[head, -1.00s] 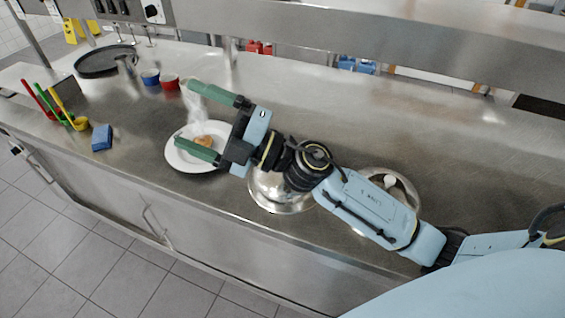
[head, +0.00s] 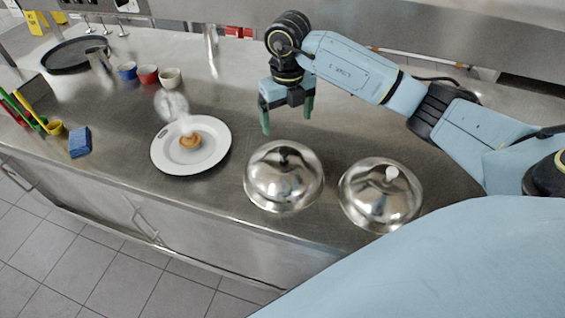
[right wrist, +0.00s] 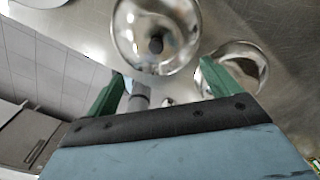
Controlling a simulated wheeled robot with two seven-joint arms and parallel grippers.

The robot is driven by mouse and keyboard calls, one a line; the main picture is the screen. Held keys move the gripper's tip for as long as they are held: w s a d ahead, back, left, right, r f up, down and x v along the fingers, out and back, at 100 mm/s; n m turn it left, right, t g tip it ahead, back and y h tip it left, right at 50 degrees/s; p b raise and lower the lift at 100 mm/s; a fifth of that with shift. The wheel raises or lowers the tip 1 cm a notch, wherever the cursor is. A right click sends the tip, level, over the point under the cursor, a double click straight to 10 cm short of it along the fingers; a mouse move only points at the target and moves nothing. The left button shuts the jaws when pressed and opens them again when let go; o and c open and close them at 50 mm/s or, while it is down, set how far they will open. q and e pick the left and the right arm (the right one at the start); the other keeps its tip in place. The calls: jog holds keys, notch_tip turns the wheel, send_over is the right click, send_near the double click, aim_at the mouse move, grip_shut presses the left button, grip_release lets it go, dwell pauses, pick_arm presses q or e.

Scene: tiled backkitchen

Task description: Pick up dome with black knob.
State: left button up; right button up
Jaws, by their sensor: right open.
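The dome with black knob (head: 284,178) is a shiny metal cover standing on the steel counter in the middle of the head view. In the right wrist view the same dome (right wrist: 152,22) shows at the top, its dark knob between and beyond the fingers. My right gripper (head: 287,122) is open, points down, and hangs behind the black-knob dome, apart from it. Its green fingers also show in the right wrist view (right wrist: 165,88), with nothing held. My left gripper is not in view.
A second dome with a white knob (head: 381,196) stands close to the right. A white plate (head: 166,164) with steaming food (head: 190,141) is to the left. Small bowls (head: 148,75), a blue sponge (head: 80,142) and a dark round tray (head: 62,56) lie further left.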

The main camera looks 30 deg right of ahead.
send_over(285, 151)
jog(key=f, duration=0.6)
jog(key=shift+d+f+p, duration=0.2)
jog(key=shift+d+p, duration=0.05)
jog(key=shift+p, duration=0.15)
jog(key=f, duration=0.1)
jog(key=f+p, duration=0.1)
jog(key=f, duration=0.2)
jog(key=shift+w+a+f, duration=0.1)
jog(key=shift+w+a, duration=0.1)
jog(key=shift+a, duration=0.05)
jog(key=shift+f, duration=0.6)
jog(key=shift+s, duration=0.15)
jog(key=c, duration=1.9)
